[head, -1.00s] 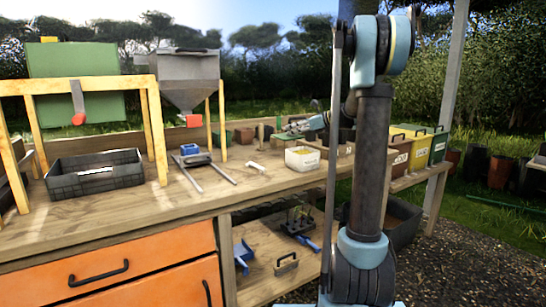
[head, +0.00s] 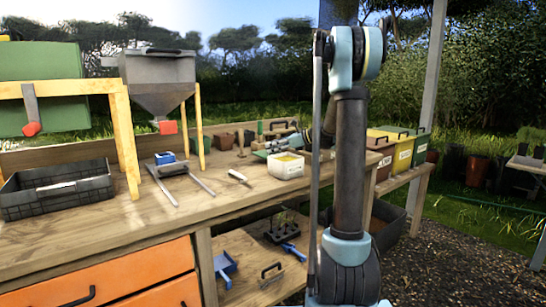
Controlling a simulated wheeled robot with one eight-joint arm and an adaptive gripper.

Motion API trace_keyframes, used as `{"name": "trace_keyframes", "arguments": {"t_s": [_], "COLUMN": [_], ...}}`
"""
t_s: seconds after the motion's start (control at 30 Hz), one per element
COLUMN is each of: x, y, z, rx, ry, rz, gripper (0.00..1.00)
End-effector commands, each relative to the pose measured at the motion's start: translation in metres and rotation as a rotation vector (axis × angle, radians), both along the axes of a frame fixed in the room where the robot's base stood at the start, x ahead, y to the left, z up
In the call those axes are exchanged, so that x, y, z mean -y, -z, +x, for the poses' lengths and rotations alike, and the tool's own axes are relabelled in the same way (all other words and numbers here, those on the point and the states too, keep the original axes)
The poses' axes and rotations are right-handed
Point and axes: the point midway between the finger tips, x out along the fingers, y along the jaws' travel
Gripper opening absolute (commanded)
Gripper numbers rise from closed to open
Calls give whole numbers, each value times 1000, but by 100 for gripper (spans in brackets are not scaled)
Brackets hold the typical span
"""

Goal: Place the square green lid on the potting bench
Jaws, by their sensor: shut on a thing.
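My gripper (head: 277,145) is small in the head view, above the back part of the potting bench (head: 218,208), just behind the white tub. It appears shut on a thin green piece (head: 262,152), which looks like the square green lid seen nearly edge-on. The white tub and my own arm hide part of the gripper and the lid's right side. I cannot tell whether the lid touches the bench top.
A white tub (head: 286,168) stands in front of the gripper, with a trowel (head: 238,176) to its left. Pots (head: 222,141) line the back. A hopper (head: 158,75), rails and a black crate (head: 57,190) stand left. Yellow and green bins (head: 392,150) stand right. The bench's front middle is clear.

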Motion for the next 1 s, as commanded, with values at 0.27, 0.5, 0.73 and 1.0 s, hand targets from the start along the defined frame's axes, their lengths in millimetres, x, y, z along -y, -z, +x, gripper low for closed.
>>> {"name": "trace_keyframes", "arguments": {"t_s": [0.27,0.5,0.73,1.0], "x": [0,1,1,2], "y": [31,31,32,31], "z": [0,0,0,0], "rx": [0,0,-1,0], "ry": [0,1,1,2], "rz": [0,0,0,0], "gripper": [0,0,40,40]}}
